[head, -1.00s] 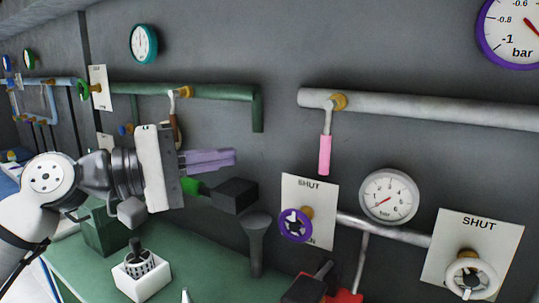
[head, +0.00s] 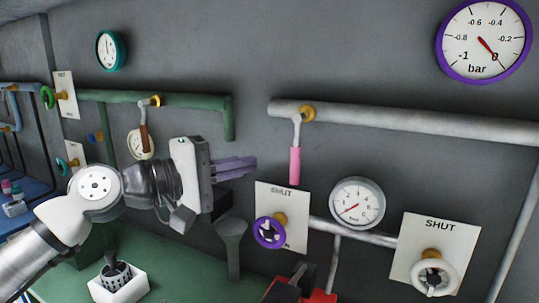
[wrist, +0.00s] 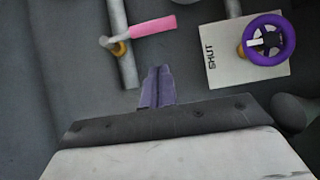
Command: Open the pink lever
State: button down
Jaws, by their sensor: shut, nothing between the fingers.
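The pink lever (head: 295,165) hangs straight down from a brass fitting (head: 307,113) on the white pipe in the head view. In the wrist view the pink lever (wrist: 153,26) lies at the top, above my fingertips. My gripper (head: 252,163), with purple fingers, is shut and empty, left of the pink lever in the head view. It also shows in the wrist view (wrist: 158,72). The fingers look apart from the lever.
A purple handwheel (head: 269,232) on a SHUT plate (head: 295,200) sits below the lever. A small gauge (head: 357,203) and a white handwheel (head: 434,275) are to the right. A brown-handled lever (head: 144,138) hangs from the green pipe (head: 190,101). A dark grey funnel-shaped thing (head: 232,240) stands below my gripper.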

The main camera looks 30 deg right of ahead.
aim_at(296, 154)
jog(key=s+d+p, duration=0.1)
jog(key=d, duration=0.1)
jog(key=s+d, duration=0.2)
jog(key=shift+p, duration=0.4)
jog(key=shift+f+b, duration=0.2)
jog(key=shift+b, duration=0.2)
